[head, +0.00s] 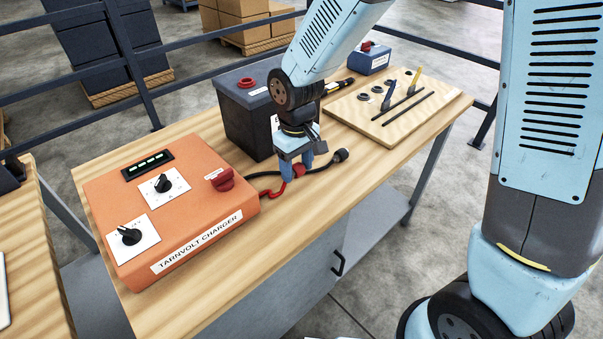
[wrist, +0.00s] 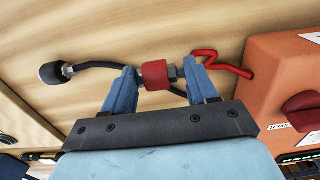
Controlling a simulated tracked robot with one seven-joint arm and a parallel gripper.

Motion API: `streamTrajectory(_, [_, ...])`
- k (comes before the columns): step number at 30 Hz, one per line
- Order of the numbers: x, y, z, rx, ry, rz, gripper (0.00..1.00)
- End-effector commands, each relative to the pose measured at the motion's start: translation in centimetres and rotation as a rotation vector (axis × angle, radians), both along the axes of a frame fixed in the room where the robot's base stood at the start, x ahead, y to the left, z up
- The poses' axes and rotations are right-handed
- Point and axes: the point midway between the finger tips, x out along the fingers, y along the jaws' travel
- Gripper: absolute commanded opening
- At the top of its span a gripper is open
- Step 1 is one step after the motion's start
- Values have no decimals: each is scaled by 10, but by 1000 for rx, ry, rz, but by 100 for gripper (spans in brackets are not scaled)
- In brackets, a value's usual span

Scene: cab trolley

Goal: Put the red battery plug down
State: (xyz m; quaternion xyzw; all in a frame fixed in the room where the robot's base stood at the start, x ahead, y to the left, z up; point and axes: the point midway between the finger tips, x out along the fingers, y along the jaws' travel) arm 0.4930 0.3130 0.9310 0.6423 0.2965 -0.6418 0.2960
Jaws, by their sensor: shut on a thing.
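The red battery plug (wrist: 155,75) is between the blue fingers of my gripper (wrist: 163,85) in the wrist view. My gripper (head: 303,168) is shut on it. In the head view the plug (head: 299,171) shows as a small red piece at the fingertips, low over the wooden bench top (head: 330,200), beside the charger. I cannot tell whether it touches the wood. A red cable (wrist: 222,64) runs near the plug towards the charger. A black cable with a dark round end (wrist: 55,72) lies beside it.
The orange Tarnvolt charger (head: 165,215) stands left of my gripper. A dark battery box (head: 240,118) with a red cap stands behind it. A wooden board (head: 395,108) with tools and rings lies to the right. Bare wood shows along the front edge.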

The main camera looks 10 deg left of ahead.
Motion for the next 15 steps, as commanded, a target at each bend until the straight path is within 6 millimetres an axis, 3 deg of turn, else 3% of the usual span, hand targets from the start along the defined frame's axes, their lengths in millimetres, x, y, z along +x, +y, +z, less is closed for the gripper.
streamTrajectory(6, [2,0,-28,-2,2,1,16])
streamTrajectory(15, [2,0,-30,-1,1,0,16])
